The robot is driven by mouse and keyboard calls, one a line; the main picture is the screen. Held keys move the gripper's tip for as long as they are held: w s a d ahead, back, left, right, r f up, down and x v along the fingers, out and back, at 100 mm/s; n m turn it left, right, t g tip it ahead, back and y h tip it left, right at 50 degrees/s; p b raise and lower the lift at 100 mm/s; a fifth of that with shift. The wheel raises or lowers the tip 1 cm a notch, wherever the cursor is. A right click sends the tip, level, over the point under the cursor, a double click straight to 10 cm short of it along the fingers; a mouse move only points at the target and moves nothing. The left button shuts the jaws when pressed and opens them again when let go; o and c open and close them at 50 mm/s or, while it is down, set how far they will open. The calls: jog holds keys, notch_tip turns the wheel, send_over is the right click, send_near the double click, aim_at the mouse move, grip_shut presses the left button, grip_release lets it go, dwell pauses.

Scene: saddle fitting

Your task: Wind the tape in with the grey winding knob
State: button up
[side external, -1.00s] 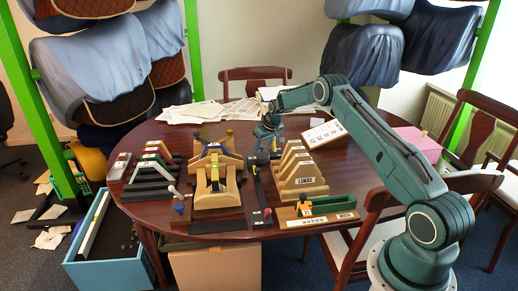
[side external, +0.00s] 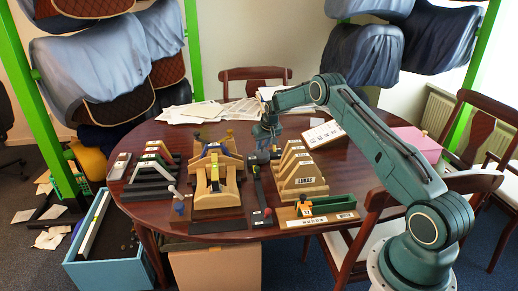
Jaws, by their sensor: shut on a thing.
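My gripper (side external: 267,140) points down over the middle of the table, at the far end of a narrow dark fixture (side external: 258,192). Its fingers are small and dark against a dark block (side external: 262,158) there, so the held thing is hard to make out. I cannot pick out the grey winding knob at the fingers; it may be hidden by them. An orange piece (side external: 304,209) with a little green on it stands on the wooden board at front right. No extended tape can be clearly made out.
A wooden saddle form (side external: 215,190) stands left of the gripper. A row of wooden arches (side external: 298,170) stands close on its right. Dark-based arches (side external: 152,175) are further left. Papers (side external: 205,110) lie at the back, and a blue bin (side external: 105,245) stands on the floor.

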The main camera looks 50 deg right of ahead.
jog(key=m, duration=0.2)
jog(key=m+g+h, duration=0.1)
jog(key=m, duration=0.2)
jog(key=shift+w+a+h, duration=0.2)
jog(key=shift+h, duration=0.1)
jog(key=m+g, duration=0.1)
jog(key=m, duration=0.1)
jog(key=m+g, duration=0.1)
jog(key=m, duration=0.2)
jog(key=shift+w+h, duration=0.15)
jog(key=shift+h, duration=0.25)
jog(key=shift+m+g, duration=0.3)
jog(key=shift+m, duration=0.4)
jog(key=o, duration=1)
jog(key=shift+a+r, duration=0.1)
jog(key=v, duration=1.3)
jog(key=shift+r, duration=0.3)
jog(key=shift+a, duration=0.1)
